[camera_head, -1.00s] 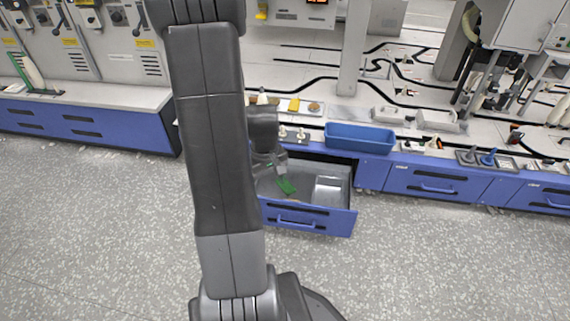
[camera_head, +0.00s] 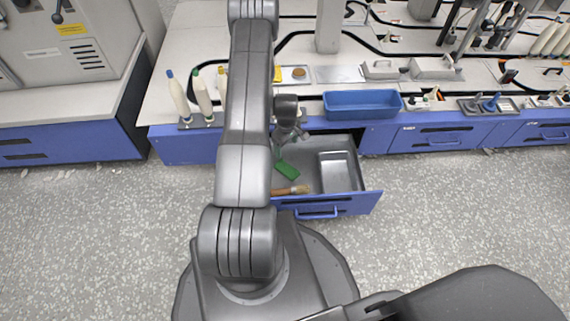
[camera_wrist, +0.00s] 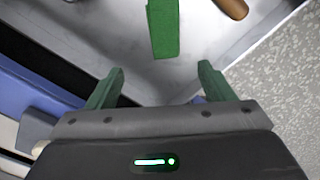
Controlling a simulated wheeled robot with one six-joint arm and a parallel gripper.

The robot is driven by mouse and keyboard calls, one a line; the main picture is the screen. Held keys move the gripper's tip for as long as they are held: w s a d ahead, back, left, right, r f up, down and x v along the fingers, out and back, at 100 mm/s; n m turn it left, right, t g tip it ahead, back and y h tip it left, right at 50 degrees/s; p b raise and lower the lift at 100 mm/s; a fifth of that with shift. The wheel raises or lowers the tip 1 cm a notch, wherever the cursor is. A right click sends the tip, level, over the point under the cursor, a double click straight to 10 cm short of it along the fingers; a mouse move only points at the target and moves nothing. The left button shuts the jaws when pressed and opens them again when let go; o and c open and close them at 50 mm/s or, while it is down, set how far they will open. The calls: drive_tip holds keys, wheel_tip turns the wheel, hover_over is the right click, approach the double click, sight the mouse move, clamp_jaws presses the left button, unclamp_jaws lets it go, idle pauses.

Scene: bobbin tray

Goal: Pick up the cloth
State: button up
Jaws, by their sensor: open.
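A green, flat, oblong piece, which looks like the folded cloth (camera_head: 287,170), lies in the open drawer (camera_head: 345,203). In the wrist view the cloth (camera_wrist: 164,32) is cut off by the top edge and lies ahead of the gap between my fingers. My gripper (camera_head: 278,153) is over the drawer, close to the cloth's upper left end in the head view. In the wrist view my gripper (camera_wrist: 161,70) has its two green fingers wide apart with nothing between them. My arm hides the drawer's left part in the head view.
A brown-handled tool (camera_head: 291,190) lies near the drawer front; its handle end (camera_wrist: 232,7) shows in the wrist view. A metal tray (camera_head: 338,157) fills the drawer's right side. A blue bin (camera_head: 361,103) stands on the counter above. The speckled floor in front is clear.

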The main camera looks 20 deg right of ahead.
drive_tip(key=b, duration=0.2)
hover_over(284, 166)
drive_tip(key=d, duration=0.1)
wheel_tip(284, 166, down, 8)
drive_tip(key=shift+f, duration=0.15)
drive_tip(key=shift+a+f+b, duration=0.2)
drive_tip(key=shift+f+b, duration=0.55)
drive_tip(key=shift+f, duration=0.6)
drive_tip(key=shift+a+f+b, duration=0.2)
drive_tip(key=shift+f+b, duration=0.55)
drive_tip(key=shift+f, duration=0.6)
drive_tip(key=shift+r, duration=0.1)
drive_tip(key=shift+c, duration=0.2)
drive_tip(key=c, duration=1)
drive_tip(key=shift+c, duration=0.2)
wheel_tip(284, 166, up, 18)
drive_tip(key=p, duration=0.6)
